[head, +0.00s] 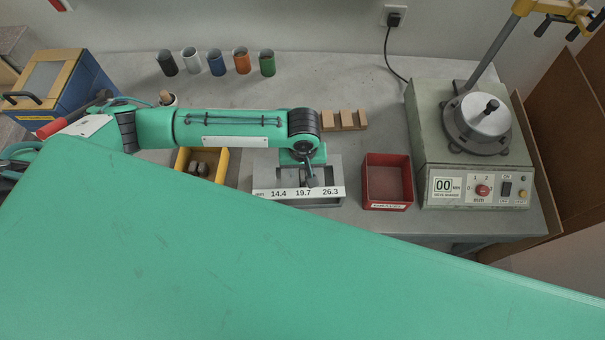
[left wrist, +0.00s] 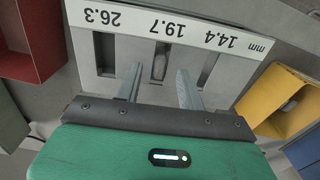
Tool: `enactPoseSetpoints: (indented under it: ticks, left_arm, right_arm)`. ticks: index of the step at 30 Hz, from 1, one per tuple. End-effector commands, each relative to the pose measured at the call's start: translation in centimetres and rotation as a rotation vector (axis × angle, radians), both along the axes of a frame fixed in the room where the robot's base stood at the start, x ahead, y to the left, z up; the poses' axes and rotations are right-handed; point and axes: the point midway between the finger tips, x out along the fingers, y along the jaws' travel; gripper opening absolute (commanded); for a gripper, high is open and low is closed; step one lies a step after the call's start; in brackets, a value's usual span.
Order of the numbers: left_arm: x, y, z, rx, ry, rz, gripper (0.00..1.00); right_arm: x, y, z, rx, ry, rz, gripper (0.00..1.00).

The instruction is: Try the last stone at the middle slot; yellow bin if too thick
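The slot gauge (head: 268,190) stands mid-bench, marked 14.4, 19.7 and 26.3. Its marked plate also shows upside down in the left wrist view (left wrist: 215,40). A grey stone (left wrist: 160,64) sits at the middle slot, marked 19.7; how deep it sits I cannot tell. My left gripper (left wrist: 158,82) is over the gauge, its two fingers apart on either side of the stone with gaps between. In the head view, my left gripper (head: 310,178) partly hides the slots. The yellow bin (head: 222,168) stands left of the gauge with several brownish stones inside. My right gripper is not in view.
An empty-looking red bin (head: 388,205) stands right of the gauge, beside a grey machine (head: 430,150) with a round lid. A wooden slotted block (head: 345,126) lies behind. Several coloured cups (head: 241,62) line the back. A blue box (head: 60,85) is at left.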

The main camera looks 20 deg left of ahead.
Motion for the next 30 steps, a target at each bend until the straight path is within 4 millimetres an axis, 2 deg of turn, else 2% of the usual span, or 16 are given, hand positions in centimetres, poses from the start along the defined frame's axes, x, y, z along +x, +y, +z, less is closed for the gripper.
enactPoseSetpoints:
  ticks: [5,8,11,18,24,30]
  left_arm:
    - [0.0,0.0,0.1,0.0,0.0,0.0,0.39]
    - [0.1,-0.1,0.9,-0.003,-0.001,0.0,0.39]
    - [0.1,0.0,2.4,-0.003,-0.002,0.0,0.39]
    - [0.1,0.0,8.0,-0.003,-0.005,-0.001,0.39]
    - [0.1,-0.1,11.8,-0.003,-0.004,-0.001,0.39]
    - [0.0,0.0,13.6,-0.001,0.0,-0.001,0.39]
  right_arm:
    - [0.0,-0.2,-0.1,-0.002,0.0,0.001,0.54]
    - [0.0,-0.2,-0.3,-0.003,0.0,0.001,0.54]
    - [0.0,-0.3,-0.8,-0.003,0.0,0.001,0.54]
    - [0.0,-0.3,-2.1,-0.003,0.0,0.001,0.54]
    - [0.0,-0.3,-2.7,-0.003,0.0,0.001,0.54]
    - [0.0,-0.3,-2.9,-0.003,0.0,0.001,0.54]
